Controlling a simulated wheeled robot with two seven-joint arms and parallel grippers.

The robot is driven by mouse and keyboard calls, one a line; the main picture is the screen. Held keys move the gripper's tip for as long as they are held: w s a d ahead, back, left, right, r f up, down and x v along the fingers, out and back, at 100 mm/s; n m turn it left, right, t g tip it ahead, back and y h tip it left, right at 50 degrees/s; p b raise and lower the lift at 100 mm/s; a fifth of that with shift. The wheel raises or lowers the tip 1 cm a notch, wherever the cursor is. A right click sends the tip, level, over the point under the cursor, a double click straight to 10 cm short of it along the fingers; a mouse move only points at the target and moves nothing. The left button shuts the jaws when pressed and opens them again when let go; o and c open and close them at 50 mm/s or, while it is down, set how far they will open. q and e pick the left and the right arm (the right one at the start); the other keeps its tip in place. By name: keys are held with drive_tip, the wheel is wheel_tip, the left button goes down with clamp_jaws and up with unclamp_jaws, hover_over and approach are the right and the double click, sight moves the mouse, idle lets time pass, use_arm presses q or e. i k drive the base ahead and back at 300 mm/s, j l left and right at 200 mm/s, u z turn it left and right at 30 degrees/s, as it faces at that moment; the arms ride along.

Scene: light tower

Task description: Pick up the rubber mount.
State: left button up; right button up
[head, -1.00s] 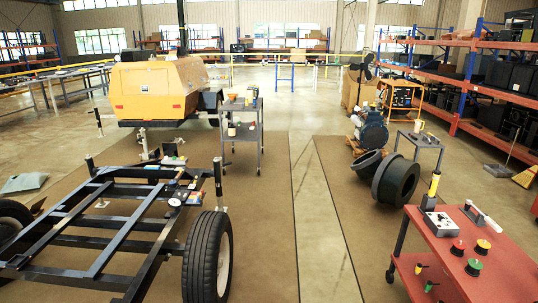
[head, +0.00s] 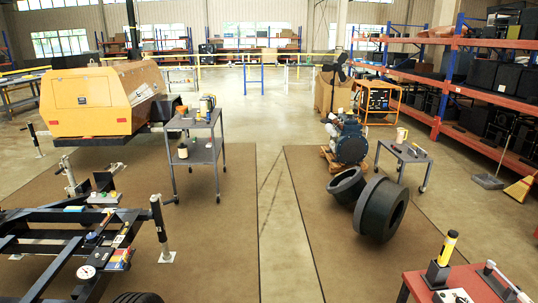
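I cannot tell for certain which thing is the rubber mount. Several small items stand on the grey trolley (head: 197,158), including a yellow-and-grey container (head: 207,105) on its top shelf and a pale round item (head: 183,151) on its lower shelf. Small coloured parts (head: 105,240) lie on the black trailer frame (head: 45,222) at left. A pale cup (head: 401,135) stands on the small grey table (head: 405,153) at right. Neither of my grippers is in view.
Two large black rings (head: 381,209) lie on the right brown mat, near a blue engine (head: 350,140). A red table (head: 465,283) with tools is at lower right. A yellow generator housing (head: 95,100) stands at left. The floor strip between the mats (head: 284,230) is clear.

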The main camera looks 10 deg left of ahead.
sight(92, 237)
drive_tip(key=i+u, duration=0.15)
drive_tip(key=i, duration=0.5)
drive_tip(key=i+u, duration=0.2)
drive_tip(key=i, duration=0.45)
drive_tip(key=i+l+u, duration=0.15)
drive_tip(key=i, duration=0.45)
drive_tip(key=i+j+u, duration=0.15)
drive_tip(key=i+u, duration=0.65)
drive_tip(key=i+l+u, duration=0.15)
drive_tip(key=i+u, duration=0.25)
drive_tip(key=i+j+u, duration=0.2)
drive_tip(key=i, duration=0.3)
